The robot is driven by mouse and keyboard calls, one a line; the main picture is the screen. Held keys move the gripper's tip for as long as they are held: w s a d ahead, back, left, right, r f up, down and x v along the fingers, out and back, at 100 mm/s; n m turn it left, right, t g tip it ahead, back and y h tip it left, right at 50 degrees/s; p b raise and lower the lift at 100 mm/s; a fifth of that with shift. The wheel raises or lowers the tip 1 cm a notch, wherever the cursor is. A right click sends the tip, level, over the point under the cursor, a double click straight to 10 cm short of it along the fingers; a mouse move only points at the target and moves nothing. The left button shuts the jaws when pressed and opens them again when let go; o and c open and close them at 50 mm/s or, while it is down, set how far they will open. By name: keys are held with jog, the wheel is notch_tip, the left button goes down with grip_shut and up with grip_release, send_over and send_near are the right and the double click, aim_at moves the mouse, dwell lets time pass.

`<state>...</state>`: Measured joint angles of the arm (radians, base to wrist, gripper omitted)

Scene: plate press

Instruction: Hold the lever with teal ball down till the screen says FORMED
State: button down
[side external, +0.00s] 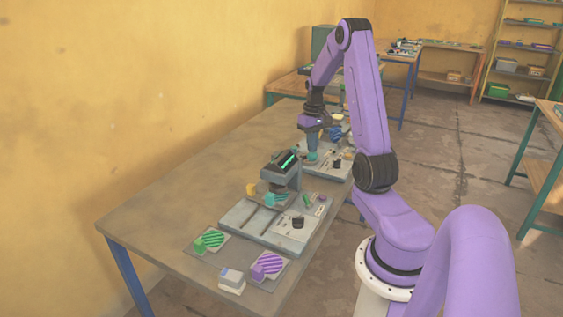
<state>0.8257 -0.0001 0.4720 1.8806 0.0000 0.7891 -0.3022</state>
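My gripper (312,151) points down at the far side of the nearer plate press (283,178). A small teal piece (312,158) shows right at its fingertips; it may be the lever's teal ball, but it is too small to tell. I cannot tell whether the fingers are open, shut or touching it. The press has a dark tilted screen (283,163) with a bright green mark; no word on it can be read. Another teal part (270,199) and a yellow knob (252,189) show low on the press. The lever's arm is not clearly visible.
The press stands on a grey base (262,230) with a black knob (298,222). A green striped plate (211,240), a purple striped plate (268,266) and a grey-white block (231,280) lie at the near end. A second grey base (322,168) stands behind. The table's left side is clear.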

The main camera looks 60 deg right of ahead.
aim_at(316, 154)
jog(key=shift+s+f, duration=0.3)
jog(key=shift+f, duration=0.1)
jog(key=shift+s+f, duration=0.15)
jog(key=shift+f, duration=0.05)
dwell(0.3)
jog(key=shift+s+f, duration=0.1)
jog(key=shift+f, duration=0.1)
jog(key=shift+s+f, duration=0.3)
jog(key=shift+f, duration=0.55)
dwell(0.9)
